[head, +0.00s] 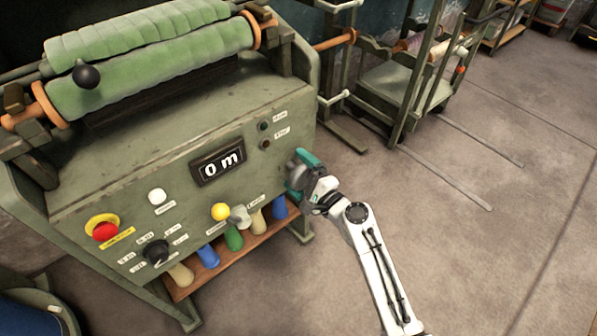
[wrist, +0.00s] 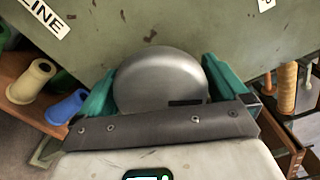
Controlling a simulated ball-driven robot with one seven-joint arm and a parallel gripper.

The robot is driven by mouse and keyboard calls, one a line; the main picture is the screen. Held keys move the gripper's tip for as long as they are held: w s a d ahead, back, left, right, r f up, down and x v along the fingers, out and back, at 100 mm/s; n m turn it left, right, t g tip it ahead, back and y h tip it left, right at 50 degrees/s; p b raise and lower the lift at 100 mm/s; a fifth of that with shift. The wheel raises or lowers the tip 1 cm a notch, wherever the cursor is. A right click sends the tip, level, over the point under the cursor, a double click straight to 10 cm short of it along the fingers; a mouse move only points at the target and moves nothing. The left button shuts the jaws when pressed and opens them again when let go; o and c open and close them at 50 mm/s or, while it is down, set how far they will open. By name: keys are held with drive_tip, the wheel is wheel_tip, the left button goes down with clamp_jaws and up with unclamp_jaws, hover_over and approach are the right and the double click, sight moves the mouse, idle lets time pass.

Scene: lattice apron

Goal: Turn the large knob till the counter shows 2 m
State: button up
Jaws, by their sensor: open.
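The counter (head: 218,167) on the front of the green machine reads "0 m". The large knob (wrist: 160,78) is a smooth grey round disc on the machine's panel, filling the middle of the wrist view. My gripper (head: 300,172) is at the right end of that panel, its teal fingers around the knob. In the wrist view one finger (wrist: 97,100) is on the left of the knob and the other (wrist: 218,78) on the right. The jaws are open; I cannot tell whether either finger touches it. The knob's lower edge is hidden by my gripper's grey front.
The panel also carries a red stop button (head: 106,231), a white button (head: 157,196), a yellow knob (head: 221,211) and a black selector (head: 156,252). Several thread cones stand on the shelf (head: 190,286) below. A cart (head: 400,92) stands behind; the floor at right is clear.

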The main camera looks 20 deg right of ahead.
drive_tip(key=v, duration=1)
drive_tip(key=shift+s+d+p, duration=0.15)
drive_tip(key=shift+s+p, duration=0.15)
drive_tip(key=shift+s, duration=0.05)
